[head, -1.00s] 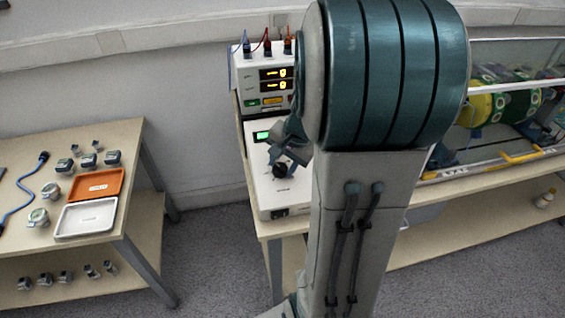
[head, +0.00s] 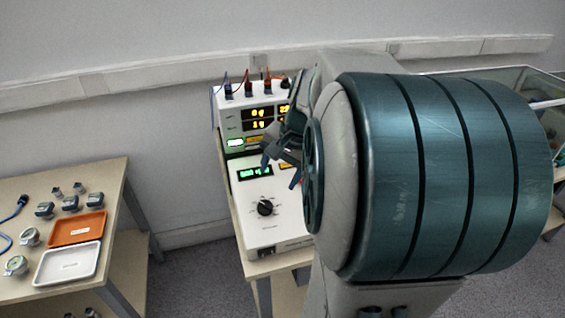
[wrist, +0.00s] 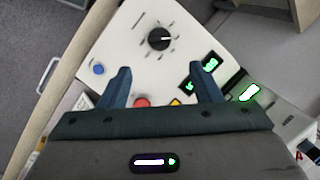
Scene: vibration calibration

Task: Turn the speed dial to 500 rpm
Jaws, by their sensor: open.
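The speed dial (head: 265,208) is a black round knob on the sloped top of a white control box (head: 262,236). In the wrist view the dial (wrist: 159,39) shows a white pointer line towards the right, with tick marks around it; their numbers are too small to read. A green lit display (head: 255,172) is on the same panel; its digits are not clearly readable. My gripper (head: 280,168) is open and empty above the panel's back part, apart from the dial. In the wrist view the dial lies beyond my fingertips (wrist: 160,72), between their lines.
A white power unit (head: 232,125) with lit readouts and plugged leads stands behind the box. The wrist view shows a blue button (wrist: 98,69) and a red button (wrist: 142,102). A side table with an orange tray (head: 78,229) stands left. My arm hides the right side.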

